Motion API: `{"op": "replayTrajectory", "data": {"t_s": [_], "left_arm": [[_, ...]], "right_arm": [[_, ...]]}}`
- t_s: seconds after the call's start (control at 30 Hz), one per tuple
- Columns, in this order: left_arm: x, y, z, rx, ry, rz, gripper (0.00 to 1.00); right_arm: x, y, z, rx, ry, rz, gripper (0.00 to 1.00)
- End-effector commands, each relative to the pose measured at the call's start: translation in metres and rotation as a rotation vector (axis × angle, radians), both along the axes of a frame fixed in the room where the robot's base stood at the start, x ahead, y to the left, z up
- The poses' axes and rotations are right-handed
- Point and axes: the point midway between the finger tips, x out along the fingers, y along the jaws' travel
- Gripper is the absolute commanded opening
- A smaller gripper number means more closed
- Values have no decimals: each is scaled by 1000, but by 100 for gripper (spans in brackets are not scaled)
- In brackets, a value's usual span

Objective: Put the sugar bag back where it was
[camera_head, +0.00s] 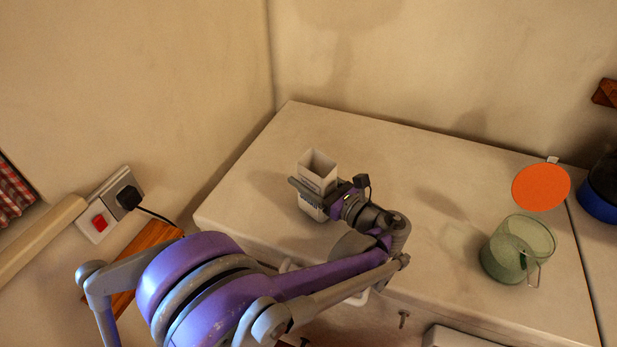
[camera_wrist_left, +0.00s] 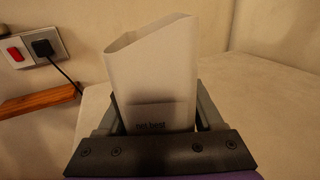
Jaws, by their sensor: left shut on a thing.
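The sugar bag (camera_head: 317,170) is a white, open-topped upright packet at the back left of the pale worktop. In the left wrist view the bag (camera_wrist_left: 155,75) stands between the two fingers, slightly tilted in the picture, with a small dark printed label low on its face. My left gripper (camera_head: 318,190) is shut on it. The bag's base is close to the worktop; I cannot tell whether it touches. My right gripper is not in view.
The pale worktop (camera_head: 400,170) is clear around the bag. A green glass jug (camera_head: 515,250) and an orange disc (camera_head: 541,187) are at the right. A blue-based dark object (camera_head: 600,198) is at the right edge. A wall socket with plug (camera_head: 110,205) is at the left.

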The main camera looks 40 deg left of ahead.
Motion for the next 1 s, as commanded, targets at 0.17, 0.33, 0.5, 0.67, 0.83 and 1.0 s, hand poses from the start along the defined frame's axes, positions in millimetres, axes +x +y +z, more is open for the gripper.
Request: {"op": "replayTrajectory", "data": {"t_s": [0.17, 0.33, 0.5, 0.67, 0.83, 1.0], "left_arm": [[0, 0, -1, 0, 0, 0, 0], [0, 0, -3, 0, 0, 0, 84], [0, 0, -2, 0, 0, 0, 98], [0, 0, -2, 0, 0, 0, 98], [0, -6, 1, 0, 0, -2, 98], [-2, -39, 0, -1, 0, -6, 98]], "right_arm": [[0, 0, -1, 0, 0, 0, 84], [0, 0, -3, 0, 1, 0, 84], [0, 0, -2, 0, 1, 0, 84], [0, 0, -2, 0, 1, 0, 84], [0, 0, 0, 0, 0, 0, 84], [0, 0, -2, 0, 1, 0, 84]]}}
